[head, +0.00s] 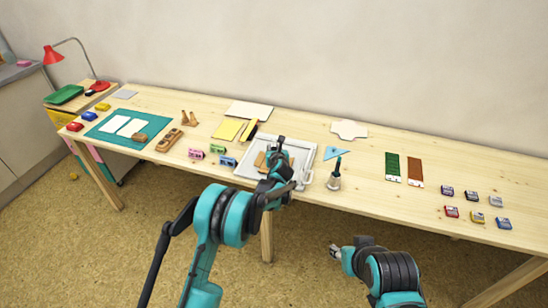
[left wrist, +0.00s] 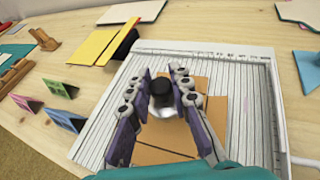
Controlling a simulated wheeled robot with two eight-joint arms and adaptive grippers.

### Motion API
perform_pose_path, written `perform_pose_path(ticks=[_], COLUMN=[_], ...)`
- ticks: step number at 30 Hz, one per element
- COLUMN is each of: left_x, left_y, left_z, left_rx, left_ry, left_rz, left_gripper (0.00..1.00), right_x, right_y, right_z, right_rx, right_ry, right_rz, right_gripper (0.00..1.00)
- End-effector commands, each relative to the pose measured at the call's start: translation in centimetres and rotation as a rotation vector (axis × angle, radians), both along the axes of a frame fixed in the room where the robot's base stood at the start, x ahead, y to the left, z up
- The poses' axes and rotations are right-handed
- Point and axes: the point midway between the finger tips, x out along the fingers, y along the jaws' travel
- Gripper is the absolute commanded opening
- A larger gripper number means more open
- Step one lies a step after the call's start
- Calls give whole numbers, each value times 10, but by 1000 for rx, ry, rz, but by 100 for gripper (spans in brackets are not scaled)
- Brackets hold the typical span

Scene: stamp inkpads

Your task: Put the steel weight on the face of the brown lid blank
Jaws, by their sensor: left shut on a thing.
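The brown lid blank (left wrist: 152,157) lies on a pale lined scoring board (left wrist: 255,75), with creased panels showing; it also shows in the head view (head: 260,159), partly behind my left gripper. My left gripper (left wrist: 162,86) is over the blank, its two fingers closed on the black knob (left wrist: 161,88) of the steel weight (left wrist: 168,112). The weight's shiny round base shows between the fingers, over the brown card. I cannot tell whether it touches the card. My right gripper (head: 336,251) is low in front of the table, apart from everything; its jaws are too small to read.
A dark-handled stamp (head: 335,178) and blue triangle (head: 334,152) are right of the board. Several small inkpads (head: 478,217) sit at the far right.

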Motion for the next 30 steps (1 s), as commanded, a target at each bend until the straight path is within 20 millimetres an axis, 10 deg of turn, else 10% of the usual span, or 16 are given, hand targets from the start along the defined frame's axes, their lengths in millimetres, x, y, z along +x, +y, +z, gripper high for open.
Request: perform_pose_path(ticks=[6,18,19,21,30], left_x=[0,0,-1,-1,0], left_y=[-1,-1,0,0,0], left_z=[-35,-39,-39,-38,-37], left_rx=[0,0,0,0,0], left_ry=[0,0,1,1,1], left_rz=[0,0,0,0,0], left_gripper=[0,0,25,41,41], right_x=[0,0,0,0,0], right_y=[0,0,0,0,0], right_z=[-19,-21,-21,-20,-19], right_rx=[0,0,0,0,0], right_ry=[0,0,0,0,0], right_rz=[0,0,0,0,0], right_gripper=[40,40,40,40,40])
